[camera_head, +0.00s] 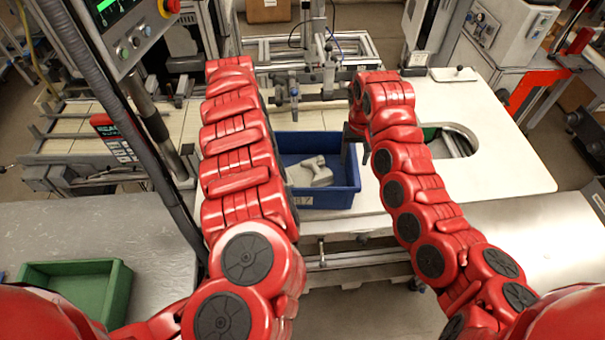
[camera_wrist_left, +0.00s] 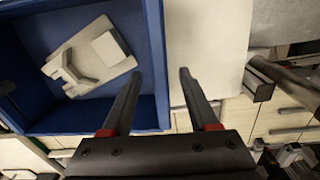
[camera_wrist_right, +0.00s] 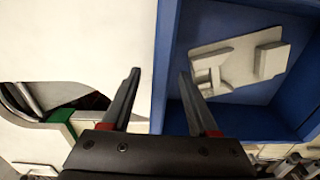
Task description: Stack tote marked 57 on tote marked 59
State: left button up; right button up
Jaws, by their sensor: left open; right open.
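A blue tote (camera_head: 329,199) stands on the white table and holds a light grey part; its front label is too small to read surely. The tote also shows in the left wrist view (camera_wrist_left: 148,50) and right wrist view (camera_wrist_right: 166,50). A green tote (camera_head: 118,298) lies at lower left on a metal table, with no readable label. My right gripper (camera_head: 356,150) is open, one finger inside and one outside the blue tote's right wall. My left gripper (camera_wrist_left: 159,73) is open across the opposite wall; my left arm hides it in the head view.
The light grey part (camera_head: 309,173) lies in the blue tote. A round-ended opening (camera_head: 455,143) in the white table is right of my right arm. A control panel (camera_head: 125,25) on a post stands at left. Fixtures stand behind the tote. The white table's right part is clear.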

pick_arm(q)
jog(key=shift+f, duration=0.15)
pick_arm(e)
jog(key=shift+f, duration=0.15)
pick_arm(q)
jog(key=shift+s, duration=0.1)
grip_shut()
pick_arm(e)
grip_shut()
dwell(1.0)
